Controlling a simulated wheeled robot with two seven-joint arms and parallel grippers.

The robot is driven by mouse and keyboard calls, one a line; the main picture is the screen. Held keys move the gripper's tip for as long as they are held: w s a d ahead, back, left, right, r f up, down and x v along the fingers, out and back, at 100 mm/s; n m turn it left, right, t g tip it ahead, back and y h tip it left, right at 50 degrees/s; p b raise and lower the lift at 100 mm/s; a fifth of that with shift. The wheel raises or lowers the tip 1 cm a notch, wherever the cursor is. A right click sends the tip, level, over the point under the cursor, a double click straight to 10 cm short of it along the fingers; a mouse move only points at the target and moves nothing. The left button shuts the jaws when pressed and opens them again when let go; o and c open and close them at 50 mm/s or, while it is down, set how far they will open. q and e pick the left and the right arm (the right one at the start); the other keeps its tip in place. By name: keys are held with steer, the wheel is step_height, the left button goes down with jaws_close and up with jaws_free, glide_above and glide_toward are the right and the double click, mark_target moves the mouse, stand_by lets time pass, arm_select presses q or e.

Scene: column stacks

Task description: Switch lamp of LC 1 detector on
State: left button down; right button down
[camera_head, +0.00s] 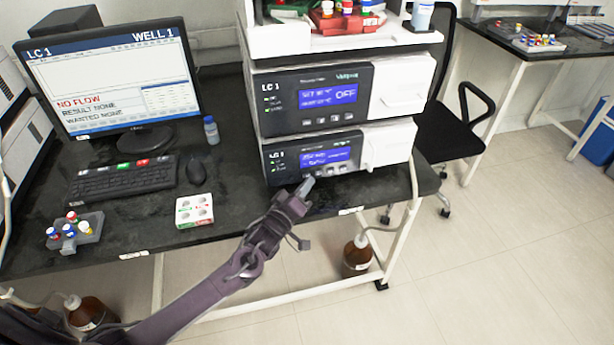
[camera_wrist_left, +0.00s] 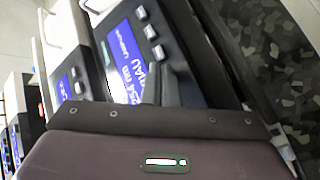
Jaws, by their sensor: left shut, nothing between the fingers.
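The LC 1 stack stands at the right end of the black bench. Its lowest module (camera_head: 283,172), probably the detector, has a dark front, a lit blue display (camera_head: 325,158) and a row of small buttons below it. My left gripper (camera_head: 309,183) is shut and empty, with its tips close to the lower edge of this front, near the buttons. I cannot tell if they touch. In the left wrist view the module's display (camera_wrist_left: 128,62) reads 254 nm, beside grey buttons (camera_wrist_left: 150,32). My left fingers (camera_wrist_left: 178,85) hide part of the panel. My right gripper is out of view.
The module above (camera_head: 290,98) shows OFF on its display. A monitor (camera_head: 112,78) reading NO FLOW, a keyboard (camera_head: 124,180), a mouse (camera_head: 196,172), a white vial box (camera_head: 194,210) and a vial rack (camera_head: 76,232) are on the bench. A chair (camera_head: 452,135) stands right of it.

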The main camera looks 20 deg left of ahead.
arm_select(q)
steer(key=shift+w+a, duration=0.2)
steer(key=shift+w, duration=0.15)
stand_by(0.6)
steer(key=shift+s+r, duration=0.1)
steer(key=shift+s+d+p, duration=0.35)
steer(key=shift+s+d, duration=0.1)
steer(key=shift+s, duration=0.2)
steer(key=shift+s+d+p, duration=0.25)
steer(key=shift+s+p, duration=0.05)
steer(key=s+d+p, duration=0.1)
steer(key=s+d, duration=0.1)
steer(key=s, duration=0.1)
steer(key=shift+s+d+p, duration=0.15)
steer(key=shift+s+p, duration=0.1)
steer(key=shift+p, duration=0.15)
stand_by(0.5)
